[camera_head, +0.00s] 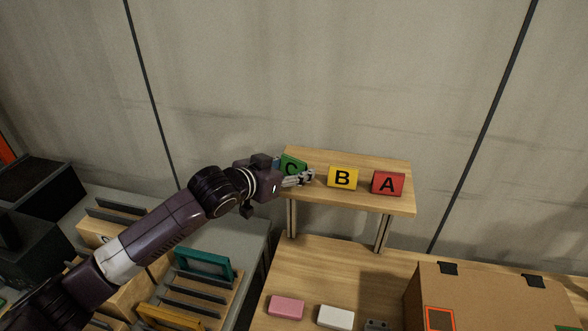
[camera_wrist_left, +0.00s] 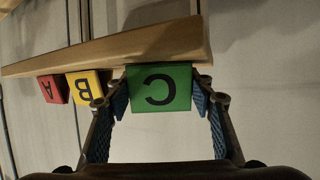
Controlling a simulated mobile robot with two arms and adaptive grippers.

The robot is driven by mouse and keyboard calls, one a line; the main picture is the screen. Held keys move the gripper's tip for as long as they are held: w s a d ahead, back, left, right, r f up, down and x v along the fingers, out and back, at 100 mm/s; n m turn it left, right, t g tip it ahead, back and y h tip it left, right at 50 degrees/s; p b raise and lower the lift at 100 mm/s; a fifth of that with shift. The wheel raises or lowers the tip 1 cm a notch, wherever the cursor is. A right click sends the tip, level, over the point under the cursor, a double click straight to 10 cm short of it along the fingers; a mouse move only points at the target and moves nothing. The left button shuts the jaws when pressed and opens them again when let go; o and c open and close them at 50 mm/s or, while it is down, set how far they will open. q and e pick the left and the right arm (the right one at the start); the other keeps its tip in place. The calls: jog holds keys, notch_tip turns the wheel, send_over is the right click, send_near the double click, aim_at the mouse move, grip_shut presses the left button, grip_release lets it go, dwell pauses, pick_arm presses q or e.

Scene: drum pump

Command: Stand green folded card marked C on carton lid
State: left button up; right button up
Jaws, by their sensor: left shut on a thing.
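The green folded card marked C (camera_head: 293,163) is at the left end of the small raised wooden shelf (camera_head: 350,162). My left gripper (camera_head: 303,178) is shut on it, and its fingers cover part of the card in the head view. In the left wrist view the card (camera_wrist_left: 160,87) sits between the two blue finger pads, its letter upside down. I cannot tell whether the card still touches the shelf. The brown carton (camera_head: 495,285) stands at the lower right, its lid closed with black clips. My right gripper is not in view.
A yellow card B (camera_head: 342,178) and a red card A (camera_head: 388,183) stand on the shelf to the right. A pink block (camera_head: 286,307) and a white block (camera_head: 336,316) lie on the wooden table below. Wooden racks (camera_head: 205,265) stand at the left.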

pick_arm(q)
notch_tip(320, 180, up, 19)
jog(key=b, duration=0.5)
jog(key=m+g+h, duration=0.1)
jog(key=m+h, duration=0.1)
send_near(294, 158)
jog(key=w+d+r, duration=0.3)
jog(key=d+r, duration=0.1)
jog(key=s+a+f+g+b, duration=0.1)
jog(key=s+a+f, duration=0.45)
jog(key=f, duration=0.35)
jog(key=s+a+f, duration=0.3)
jog(key=s, duration=0.3)
jog(key=s+a+f+m+h+b, duration=0.1)
jog(key=s+a+f, duration=0.2)
jog(key=s, duration=0.3)
jog(key=s+a+f+m+g+b, duration=0.1)
jog(key=s+a+f, duration=0.2)
jog(key=s, duration=0.3)
jog(key=shift+s+f+h, duration=0.15)
jog(key=shift+f+h, duration=0.15)
jog(key=shift+f, duration=0.25)
jog(key=shift+d+g, duration=0.15)
jog(key=shift+g, duration=0.15)
